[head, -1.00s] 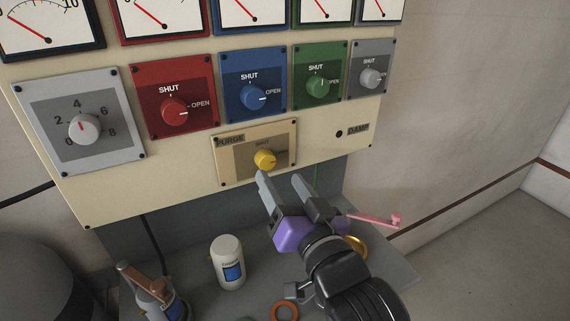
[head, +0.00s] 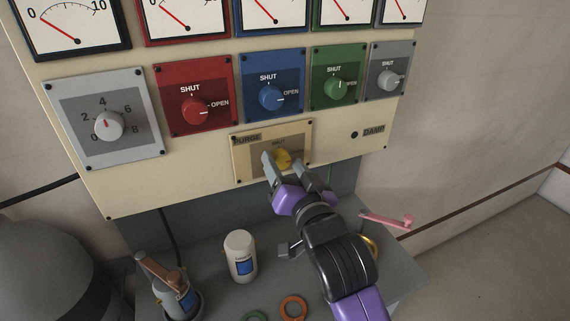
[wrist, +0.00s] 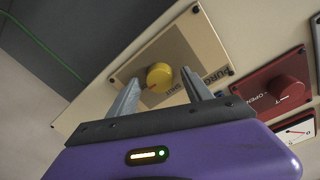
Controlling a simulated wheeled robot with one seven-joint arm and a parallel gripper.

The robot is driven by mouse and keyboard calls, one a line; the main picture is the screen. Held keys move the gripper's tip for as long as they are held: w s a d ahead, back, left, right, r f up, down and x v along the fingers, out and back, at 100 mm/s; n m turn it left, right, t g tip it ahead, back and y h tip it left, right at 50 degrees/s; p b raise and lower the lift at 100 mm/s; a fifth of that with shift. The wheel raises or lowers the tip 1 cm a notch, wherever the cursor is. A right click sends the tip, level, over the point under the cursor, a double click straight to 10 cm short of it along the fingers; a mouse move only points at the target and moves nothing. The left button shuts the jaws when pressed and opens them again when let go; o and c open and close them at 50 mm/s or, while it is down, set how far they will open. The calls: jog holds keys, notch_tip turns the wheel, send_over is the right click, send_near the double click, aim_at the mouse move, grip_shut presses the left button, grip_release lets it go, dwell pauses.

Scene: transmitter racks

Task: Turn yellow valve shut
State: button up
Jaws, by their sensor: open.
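The yellow valve (head: 283,157) is a round knob on a beige plate marked PURGE (head: 242,171), low on the cream panel. SHUT is printed above it; the OPEN label is hard to read. In the wrist view the yellow knob (wrist: 159,76) shows a small orange-red mark at its edge, on the side away from the PURGE lettering. My gripper (head: 282,160) is open, with its fingers pointing at the panel. In the head view the fingers overlap the knob's sides. In the wrist view the fingers (wrist: 160,88) stand on either side below it; contact cannot be told.
Above are a red valve (head: 194,110), blue valve (head: 270,97), green valve (head: 337,87) and grey valves, with gauges higher up. Below, a grey shelf holds a white bottle (head: 241,256), a spray-like bottle (head: 172,292), rings and a pink handle (head: 386,221).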

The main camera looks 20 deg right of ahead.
jog(key=shift+c, duration=0.5)
grip_shut()
jog(key=n, duration=0.4)
jog(key=n+p, duration=0.1)
jog(key=n, duration=0.4)
jog(key=shift+t, duration=0.3)
jog(key=n+p, duration=0.1)
jog(key=n, duration=0.4)
jog(key=shift+y, duration=0.4)
jog(key=shift+f+n, duration=0.1)
jog(key=shift+n, duration=2.2)
